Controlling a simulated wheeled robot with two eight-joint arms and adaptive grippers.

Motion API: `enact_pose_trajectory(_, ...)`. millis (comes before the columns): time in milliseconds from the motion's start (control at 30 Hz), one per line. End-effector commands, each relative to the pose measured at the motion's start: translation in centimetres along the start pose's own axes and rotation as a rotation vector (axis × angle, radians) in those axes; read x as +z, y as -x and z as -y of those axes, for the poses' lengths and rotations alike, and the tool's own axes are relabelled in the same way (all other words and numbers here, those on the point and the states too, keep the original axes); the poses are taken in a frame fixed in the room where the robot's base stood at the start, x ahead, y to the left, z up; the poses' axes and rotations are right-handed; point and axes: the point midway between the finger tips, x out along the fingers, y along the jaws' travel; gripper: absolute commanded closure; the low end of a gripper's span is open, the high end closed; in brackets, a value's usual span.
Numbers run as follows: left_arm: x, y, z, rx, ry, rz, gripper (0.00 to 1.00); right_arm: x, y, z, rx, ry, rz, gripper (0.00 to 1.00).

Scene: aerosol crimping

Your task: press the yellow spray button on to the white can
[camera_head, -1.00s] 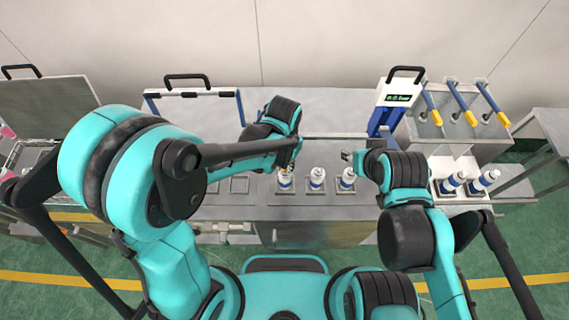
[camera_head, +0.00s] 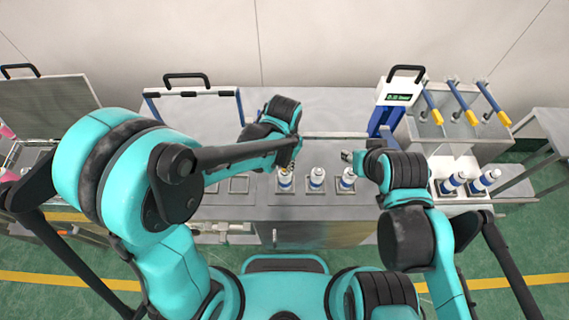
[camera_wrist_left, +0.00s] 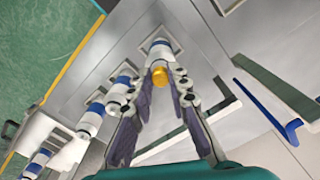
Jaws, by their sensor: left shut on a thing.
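My left gripper (camera_head: 288,162) is shut on the yellow spray button (camera_wrist_left: 158,73), which shows between its fingertips in the left wrist view. The leftmost white can (camera_head: 285,184), with a blue band, stands upright on the bench below this gripper. In the left wrist view, the top of this can (camera_wrist_left: 158,50) is right beside the button; I cannot tell whether they touch. The fingers hide part of the can's top in the head view. My right gripper (camera_head: 348,156) is above and behind the rightmost bench can; its jaw opening is too small to read.
Two more white cans, a middle one (camera_head: 316,178) and a right one (camera_head: 347,180), stand in a row on the bench. Further right is a press station with blue-and-yellow levers (camera_head: 466,110) and more cans below. A blue-edged frame (camera_head: 195,105) stands at back left.

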Motion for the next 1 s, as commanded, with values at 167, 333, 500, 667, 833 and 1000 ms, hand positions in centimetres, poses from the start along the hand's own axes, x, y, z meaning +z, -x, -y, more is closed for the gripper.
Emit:
enact_pose_trajectory(167, 0.01, -0.01, 0.0, 0.0, 0.0, 0.0, 0.9, 0.05, -0.07, 0.0, 0.0, 0.0, 0.0, 0.6)
enact_pose_trajectory(333, 0.01, 0.0, 0.0, 0.0, 0.0, 0.0, 0.9, 0.04, -0.06, 0.0, 0.0, 0.0, 0.0, 0.6)
enact_pose_trajectory(500, 0.01, -0.03, 0.0, 0.0, 0.0, 0.0, 0.9, 0.1, -0.15, 0.0, 0.0, 0.0, 0.0, 0.6)
enact_pose_trajectory(667, 0.01, -0.04, 0.0, 0.0, 0.0, 0.0, 0.9, 0.21, -0.3, 0.0, 0.0, 0.0, 0.0, 0.6)
enact_pose_trajectory(833, 0.0, 0.0, 0.0, 0.0, 0.0, 0.0, 0.9, 0.19, -0.26, 0.0, 0.0, 0.0, 0.0, 0.6)
enact_pose_trajectory(1000, 0.0, 0.0, 0.0, 0.0, 0.0, 0.0, 0.7, 0.19, -0.26, 0.0, 0.0, 0.0, 0.0, 0.6)
